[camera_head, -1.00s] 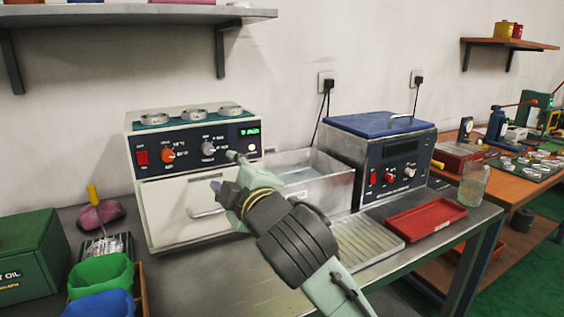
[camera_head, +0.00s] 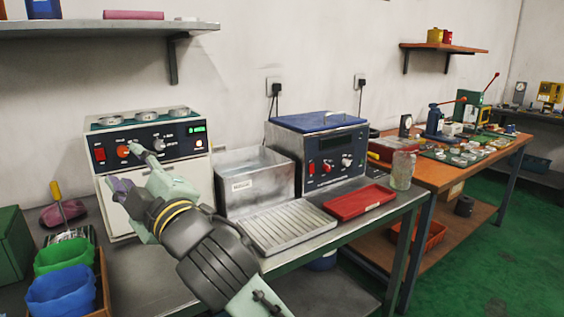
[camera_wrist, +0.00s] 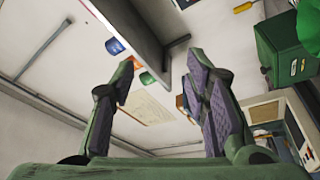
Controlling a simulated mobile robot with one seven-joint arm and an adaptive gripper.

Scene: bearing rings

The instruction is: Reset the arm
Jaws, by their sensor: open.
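My gripper (camera_head: 128,168) is in front of the white oven-like unit (camera_head: 165,160) on the metal bench, with my arm reaching in from the bottom of the head view. In the wrist view my gripper (camera_wrist: 162,95) has its two fingers spread apart, with nothing between them. Beyond the fingers that view shows the wall, a shelf and several small containers, tilted. Several metal rings (camera_head: 140,116) lie on top of the white unit. My forearm hides part of the bench front.
A metal basin (camera_head: 253,183), a ribbed drain tray (camera_head: 285,228), a red tray (camera_head: 358,201) and a blue-lidded unit (camera_head: 320,155) stand to the right. Green (camera_head: 68,257) and blue (camera_head: 65,290) bins are at the lower left. An orange-brown table (camera_head: 440,172) lies farther right.

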